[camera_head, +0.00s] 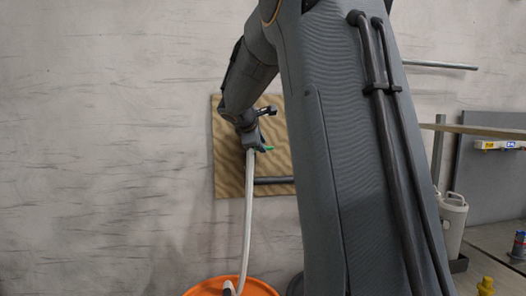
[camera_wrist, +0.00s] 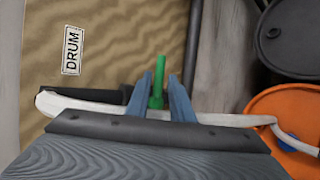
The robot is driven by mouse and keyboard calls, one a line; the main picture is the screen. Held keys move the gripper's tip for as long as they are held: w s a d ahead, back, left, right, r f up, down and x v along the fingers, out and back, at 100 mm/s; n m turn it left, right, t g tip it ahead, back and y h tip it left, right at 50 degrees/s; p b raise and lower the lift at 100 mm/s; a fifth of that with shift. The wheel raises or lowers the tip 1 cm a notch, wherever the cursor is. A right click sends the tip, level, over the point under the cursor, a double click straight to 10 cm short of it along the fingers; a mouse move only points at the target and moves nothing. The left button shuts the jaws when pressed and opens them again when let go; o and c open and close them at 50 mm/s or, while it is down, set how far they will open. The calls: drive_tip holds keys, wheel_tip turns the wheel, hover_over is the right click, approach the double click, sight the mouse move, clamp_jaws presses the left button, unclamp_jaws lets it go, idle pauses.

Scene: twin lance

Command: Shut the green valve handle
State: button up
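The green valve handle (camera_wrist: 158,72) shows in the wrist view as an upright green bar between the two blue-grey fingers of my gripper (camera_wrist: 161,84). The fingers stand apart around it, with a gap visible on the right side; the left finger is very close to it, and I cannot tell if it touches. In the head view only a small green piece of the handle (camera_head: 268,148) shows beside my gripper (camera_head: 257,147), in front of a brown wooden board (camera_head: 226,172). The valve body is mostly hidden.
A white hose (camera_head: 248,205) hangs from the valve area to an orange drum (camera_head: 262,289). A dark pipe (camera_head: 273,180) crosses the board. A "DRUM" label (camera_wrist: 72,50) is on the board. A dark drum (camera_wrist: 288,38) stands beside the orange one. A white jug (camera_head: 452,222) stands at right.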

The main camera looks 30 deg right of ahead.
drive_tip(key=shift+v, duration=1.4)
drive_tip(key=s+a+f+m+g+y, duration=0.1)
drive_tip(key=s+a+f+m+y, duration=0.15)
drive_tip(key=s+a+f, duration=0.45)
drive_tip(key=s+a+f+m+g+y, duration=0.1)
drive_tip(key=s+a+f+g+y, duration=0.15)
drive_tip(key=a+f, duration=0.85)
drive_tip(key=s+a+f+m+g+y, duration=0.1)
drive_tip(key=s+a+f+m, duration=0.1)
drive_tip(key=s+a+f, duration=0.2)
drive_tip(key=s+a+f+m+g+y, duration=0.1)
drive_tip(key=s+a+f, duration=0.3)
drive_tip(key=s+f, duration=0.4)
drive_tip(key=s+a+f+m+g+y, duration=0.1)
drive_tip(key=s+a+f+m+y, duration=0.1)
drive_tip(key=s+f, duration=0.4)
drive_tip(key=s+a+m, duration=0.1)
drive_tip(key=s+m, duration=0.1)
drive_tip(key=s, duration=0.2)
drive_tip(key=shift+s+a+f, duration=0.2)
drive_tip(key=shift+s+a, duration=0.05)
drive_tip(key=shift+a, duration=0.15)
